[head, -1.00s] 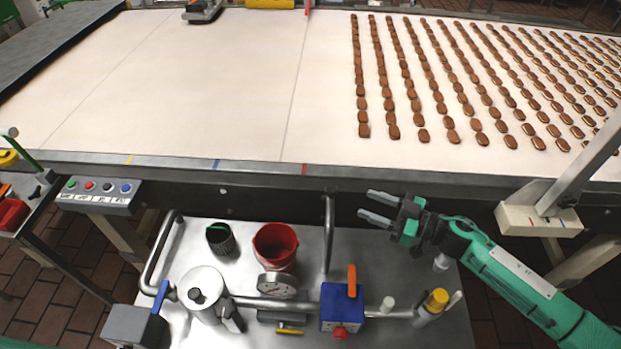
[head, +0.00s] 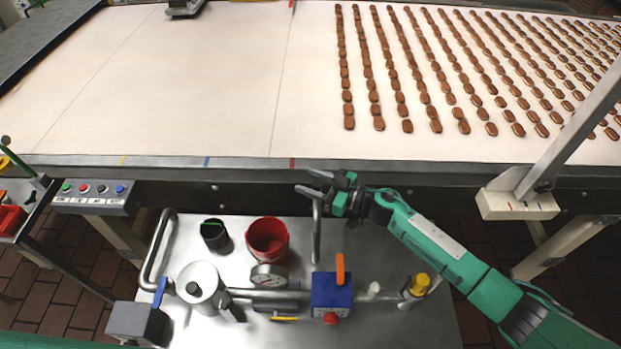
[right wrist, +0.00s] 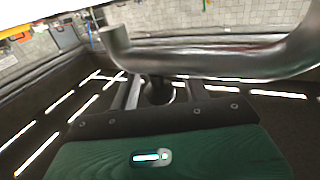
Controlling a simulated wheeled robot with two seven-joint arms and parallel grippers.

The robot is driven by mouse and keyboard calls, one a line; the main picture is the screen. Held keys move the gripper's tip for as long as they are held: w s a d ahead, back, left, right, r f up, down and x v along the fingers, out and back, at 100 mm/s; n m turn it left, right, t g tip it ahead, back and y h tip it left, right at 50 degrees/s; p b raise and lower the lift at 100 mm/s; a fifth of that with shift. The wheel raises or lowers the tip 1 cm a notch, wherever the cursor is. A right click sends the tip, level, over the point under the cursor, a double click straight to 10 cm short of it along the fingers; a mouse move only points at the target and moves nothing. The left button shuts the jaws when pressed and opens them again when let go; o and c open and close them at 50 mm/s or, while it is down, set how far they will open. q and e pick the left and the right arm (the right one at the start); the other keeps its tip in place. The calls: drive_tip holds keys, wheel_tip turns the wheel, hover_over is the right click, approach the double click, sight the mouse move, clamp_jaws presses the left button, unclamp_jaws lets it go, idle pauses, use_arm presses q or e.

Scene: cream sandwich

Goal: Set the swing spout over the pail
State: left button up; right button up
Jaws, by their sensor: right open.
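The swing spout (head: 317,235) is a grey metal pipe on the steel cart, pointing toward the conveyor. The red pail (head: 267,241) stands upright and open to the left of the spout; the spout is not over it. My right gripper (head: 305,181) is open and empty at the spout's conveyor-side end, its fingers pointing left. Whether it touches the spout I cannot tell. In the right wrist view the bent pipe (right wrist: 220,60) crosses close in front of the gripper, with its end at upper left. My left gripper is out of view.
The conveyor (head: 200,100) with rows of brown biscuits runs behind the cart (head: 400,320). A dark cup (head: 215,236), a steel jug (head: 199,285), a gauge (head: 268,275) and a blue box with an orange lever (head: 331,293) crowd the cart. A white bracket (head: 517,203) stands at right.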

drive_tip(key=shift+a, duration=0.1)
clamp_jaws()
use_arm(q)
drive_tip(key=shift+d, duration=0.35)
